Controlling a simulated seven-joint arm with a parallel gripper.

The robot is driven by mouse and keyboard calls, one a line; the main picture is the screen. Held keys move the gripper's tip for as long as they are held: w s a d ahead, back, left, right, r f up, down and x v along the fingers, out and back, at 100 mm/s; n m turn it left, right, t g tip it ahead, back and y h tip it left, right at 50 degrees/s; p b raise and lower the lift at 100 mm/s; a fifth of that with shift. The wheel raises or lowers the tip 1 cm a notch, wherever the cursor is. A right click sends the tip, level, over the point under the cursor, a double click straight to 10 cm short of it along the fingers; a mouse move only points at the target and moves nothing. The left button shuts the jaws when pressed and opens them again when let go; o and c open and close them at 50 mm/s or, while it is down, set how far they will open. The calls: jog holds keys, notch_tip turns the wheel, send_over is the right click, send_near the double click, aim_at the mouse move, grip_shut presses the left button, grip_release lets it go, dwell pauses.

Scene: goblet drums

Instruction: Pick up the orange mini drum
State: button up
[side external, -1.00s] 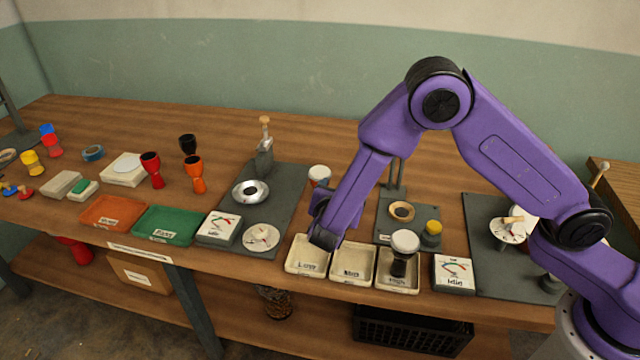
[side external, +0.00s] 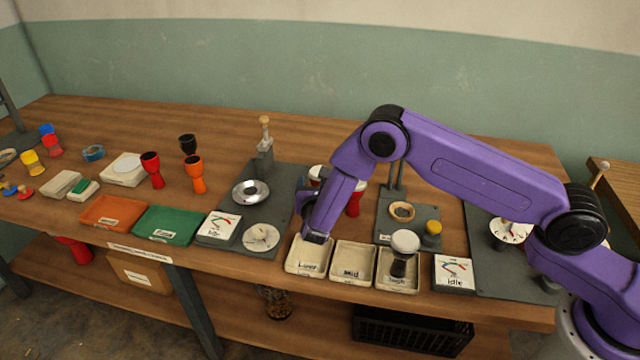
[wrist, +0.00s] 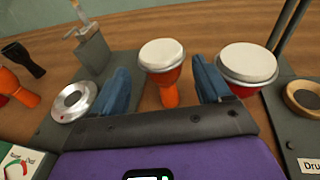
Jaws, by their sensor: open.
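An orange goblet drum with a white head (wrist: 168,90) stands upright ahead of my gripper in the wrist view, framed between the two blue fingers. Its white top (side external: 316,172) shows behind my arm in the side view; my arm hides its lower part. My gripper (wrist: 160,76) is open and empty, low over the bench, with its fingers pointing toward the drum. I cannot tell whether the fingertips reach past its sides. Another orange drum (side external: 195,175), with a dark top, stands farther left beside a red one (side external: 152,170).
A red drum with a white head (wrist: 245,75) stands close to the right finger. A metal dish (wrist: 72,100) and a grey stand (wrist: 92,48) are to the left. Cream trays (side external: 352,266) line the front edge; one holds a black drum with a white head (side external: 404,248).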

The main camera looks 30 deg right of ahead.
aim_at(314, 171)
jog(key=shift+x, duration=3.75)
jog(key=c, duration=0.7)
jog(key=shift+r, duration=0.15)
jog(key=shift+c, duration=0.2)
